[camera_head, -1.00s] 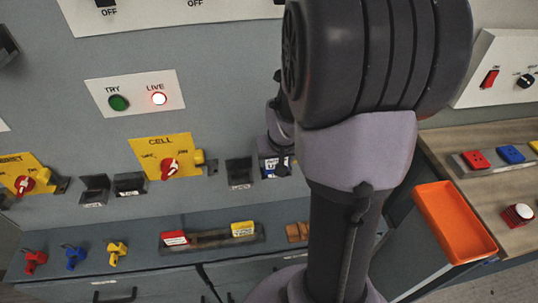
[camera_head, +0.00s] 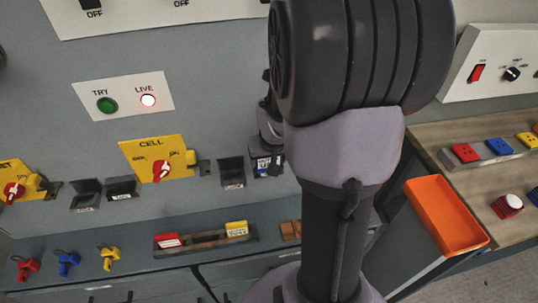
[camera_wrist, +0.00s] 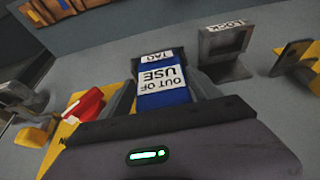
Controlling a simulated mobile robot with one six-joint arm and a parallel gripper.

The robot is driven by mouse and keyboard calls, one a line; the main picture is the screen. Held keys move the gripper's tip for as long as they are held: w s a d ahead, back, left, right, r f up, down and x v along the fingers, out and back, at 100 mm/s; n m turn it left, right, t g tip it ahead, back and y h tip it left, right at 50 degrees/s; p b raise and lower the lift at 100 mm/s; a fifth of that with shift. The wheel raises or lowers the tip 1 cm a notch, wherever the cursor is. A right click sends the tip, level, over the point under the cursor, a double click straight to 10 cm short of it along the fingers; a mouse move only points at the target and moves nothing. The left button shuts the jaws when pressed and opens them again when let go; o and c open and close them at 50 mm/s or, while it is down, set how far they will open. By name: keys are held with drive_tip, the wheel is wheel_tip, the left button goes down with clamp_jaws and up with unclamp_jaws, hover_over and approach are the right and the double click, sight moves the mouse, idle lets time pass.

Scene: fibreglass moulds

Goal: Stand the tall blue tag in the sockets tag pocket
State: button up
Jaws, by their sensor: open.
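The tall blue tag (camera_wrist: 168,97) has a white "OUT OF USE" label. In the wrist view it stands with its far end in a grey pocket whose label reads "TAG" (camera_wrist: 155,56). My gripper (camera_wrist: 165,105) is open, with one finger on either side of the tag; whether they touch it is not clear. In the head view the tag (camera_head: 263,163) shows as a small blue and white patch at the wall, partly hidden by my arm. A yellow plate with a red switch handle (camera_wrist: 85,104) lies beside the pocket in the wrist view.
A "LOCK" pocket (camera_wrist: 225,45) is close beside the tag. The yellow CELL switch plate (camera_head: 157,160) is further left on the wall. A ledge below holds coloured padlocks (camera_head: 68,262) and a tray (camera_head: 206,242). An orange bin (camera_head: 445,215) stands right.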

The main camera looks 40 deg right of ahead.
drive_tip(key=p+v, duration=0.4)
drive_tip(key=v, duration=0.7)
drive_tip(key=a+r+n+t+y, duration=0.1)
drive_tip(key=a+r, duration=0.6)
drive_tip(key=a, duration=0.5)
drive_tip(key=s+a+r+n+t+y, duration=0.1)
drive_tip(key=s+a+r+y, duration=0.1)
drive_tip(key=s+a, duration=0.35)
drive_tip(key=s+a+r+y, duration=0.1)
drive_tip(key=s+a+r, duration=0.15)
drive_tip(key=a, duration=0.55)
wheel_tip(320, 180, down, 6)
drive_tip(key=b, duration=0.5)
drive_tip(key=shift+s+d, duration=0.2)
drive_tip(key=shift+s, duration=0.05)
